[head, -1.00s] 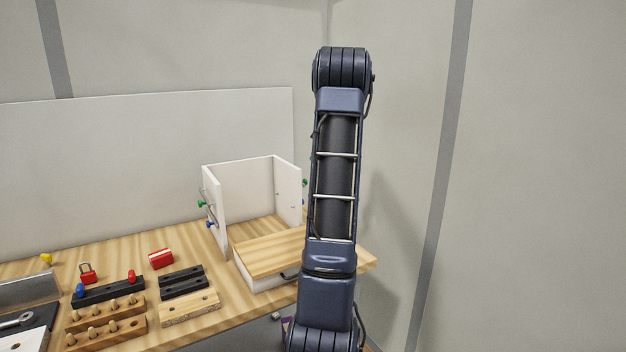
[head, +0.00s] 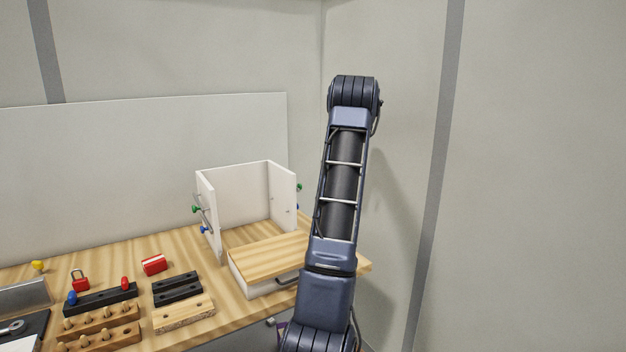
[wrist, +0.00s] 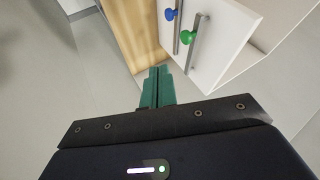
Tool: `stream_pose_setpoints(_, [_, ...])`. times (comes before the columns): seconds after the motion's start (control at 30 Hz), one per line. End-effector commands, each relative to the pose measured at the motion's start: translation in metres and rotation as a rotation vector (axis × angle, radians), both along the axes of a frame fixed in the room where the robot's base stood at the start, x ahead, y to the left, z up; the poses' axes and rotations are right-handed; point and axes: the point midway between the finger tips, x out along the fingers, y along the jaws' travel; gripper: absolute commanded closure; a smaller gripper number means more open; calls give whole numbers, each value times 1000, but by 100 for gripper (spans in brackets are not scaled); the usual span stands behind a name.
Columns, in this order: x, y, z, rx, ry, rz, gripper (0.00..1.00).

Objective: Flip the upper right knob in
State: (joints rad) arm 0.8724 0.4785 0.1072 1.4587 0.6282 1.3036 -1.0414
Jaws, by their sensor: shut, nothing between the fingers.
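The white box (head: 240,190) stands on the wooden bench with a green knob (head: 195,209) and a blue knob (head: 204,230) on its left wall. Another green knob (head: 299,187) shows past its right wall, at the upper part. The wrist view shows a white wall (wrist: 222,40) with a green knob (wrist: 187,38) and a blue knob (wrist: 169,14), each beside a metal rod. The blue one is nearer the wooden top. My gripper (wrist: 158,72) is shut and empty, apart from both knobs, with the green knob ahead and to its right. The head view does not show my fingers.
A wood-topped drawer unit (head: 268,256) sits at the front of the box. Wooden peg blocks (head: 100,330), black blocks (head: 178,288) and a red padlock (head: 80,281) lie on the left of the bench. Grey walls stand behind and to the right.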

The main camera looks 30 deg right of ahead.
Motion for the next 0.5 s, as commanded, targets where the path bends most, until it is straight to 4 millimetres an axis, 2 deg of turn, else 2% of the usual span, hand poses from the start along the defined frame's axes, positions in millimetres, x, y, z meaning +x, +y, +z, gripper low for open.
stream_pose_setpoints(0.17, [8, 9, -15, 2, 1, 1, 100])
stream_pose_setpoints(0.5, [31, 36, -62, 2, 2, 1, 100])
